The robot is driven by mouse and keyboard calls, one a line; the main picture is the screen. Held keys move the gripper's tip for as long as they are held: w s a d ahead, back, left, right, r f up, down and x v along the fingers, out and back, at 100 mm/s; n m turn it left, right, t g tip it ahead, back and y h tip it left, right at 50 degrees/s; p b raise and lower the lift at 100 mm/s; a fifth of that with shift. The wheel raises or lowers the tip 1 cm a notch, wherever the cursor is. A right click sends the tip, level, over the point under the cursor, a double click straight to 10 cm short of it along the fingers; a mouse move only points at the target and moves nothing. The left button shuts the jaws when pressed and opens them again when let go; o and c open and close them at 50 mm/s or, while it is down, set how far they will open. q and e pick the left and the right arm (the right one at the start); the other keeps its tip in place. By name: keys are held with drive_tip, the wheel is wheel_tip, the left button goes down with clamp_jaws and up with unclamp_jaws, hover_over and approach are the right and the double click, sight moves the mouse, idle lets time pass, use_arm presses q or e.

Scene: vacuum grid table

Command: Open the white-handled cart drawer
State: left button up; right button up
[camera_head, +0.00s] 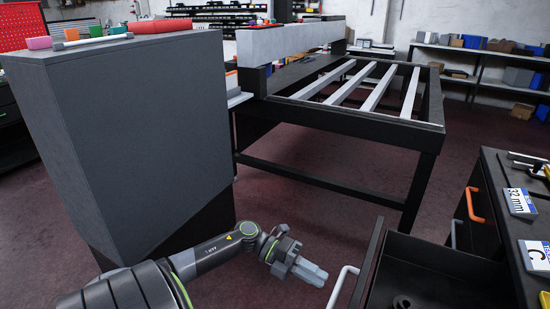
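The black cart (505,235) stands at the lower right. A black drawer (440,262) juts out from it toward the left, with its inside partly showing. A white handle (341,287) is on the drawer's front panel, at its left. My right gripper is not in view.
An orange handle (472,205) and a pale handle (453,234) sit on the cart's side. Labels (519,203) lie on top. A large grey cabinet (130,130) stands at the left, a black slatted table (340,125) behind. Open red floor (310,220) lies between.

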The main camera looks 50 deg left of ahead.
use_arm(q)
drive_tip(key=v, duration=1.1)
drive_tip(key=shift+b, duration=0.45)
drive_tip(key=shift+a, duration=0.15)
